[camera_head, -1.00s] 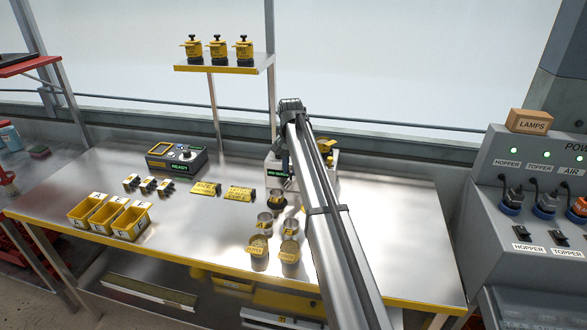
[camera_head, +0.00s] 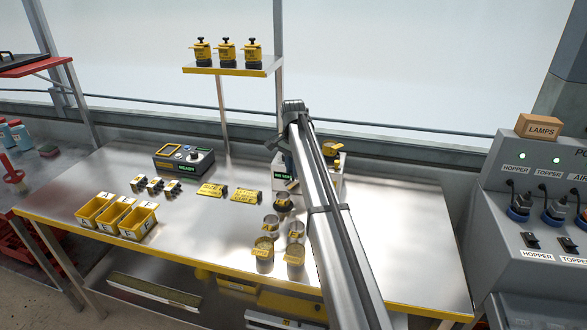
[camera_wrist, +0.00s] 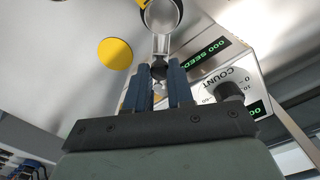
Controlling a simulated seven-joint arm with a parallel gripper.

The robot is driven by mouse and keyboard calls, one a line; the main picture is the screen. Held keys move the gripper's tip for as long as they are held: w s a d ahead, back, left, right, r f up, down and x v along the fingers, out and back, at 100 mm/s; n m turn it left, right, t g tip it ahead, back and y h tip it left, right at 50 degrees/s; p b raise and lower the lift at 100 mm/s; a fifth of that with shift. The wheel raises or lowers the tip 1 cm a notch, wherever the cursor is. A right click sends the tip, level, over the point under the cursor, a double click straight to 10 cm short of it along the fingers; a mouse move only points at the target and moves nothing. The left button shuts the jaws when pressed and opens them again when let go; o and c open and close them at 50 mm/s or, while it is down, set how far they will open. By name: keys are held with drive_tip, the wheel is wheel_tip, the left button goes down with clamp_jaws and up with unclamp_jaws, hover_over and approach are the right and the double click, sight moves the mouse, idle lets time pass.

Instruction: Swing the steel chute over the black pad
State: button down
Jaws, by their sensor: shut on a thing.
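In the wrist view, my gripper (camera_wrist: 160,73) has its two blue fingers closed on the near end of the steel chute (camera_wrist: 161,46). The chute runs away from the fingers to a round, dark-edged cup shape (camera_wrist: 162,14) at the top of the picture. I cannot tell whether it lies over the black pad. In the head view, my arm hides the gripper and the chute. A dark round piece (camera_head: 283,206), perhaps the pad with a cup on it, shows just left of my arm. The seeder box (camera_wrist: 228,78) with a green display and black knob stands beside the fingers.
Several metal cups (camera_head: 264,252) with yellow labels stand left of my arm. Yellow plates (camera_head: 212,190), a control box reading READY (camera_head: 184,158) and yellow bins (camera_head: 137,221) are farther left. A yellow disc (camera_wrist: 115,53) is near the chute. The bench's right side is clear.

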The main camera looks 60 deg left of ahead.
drive_tip(key=shift+a, duration=0.1)
drive_tip(key=c, duration=1)
unclamp_jaws()
wheel_tip(320, 180, up, 14)
drive_tip(key=shift+f, duration=0.1)
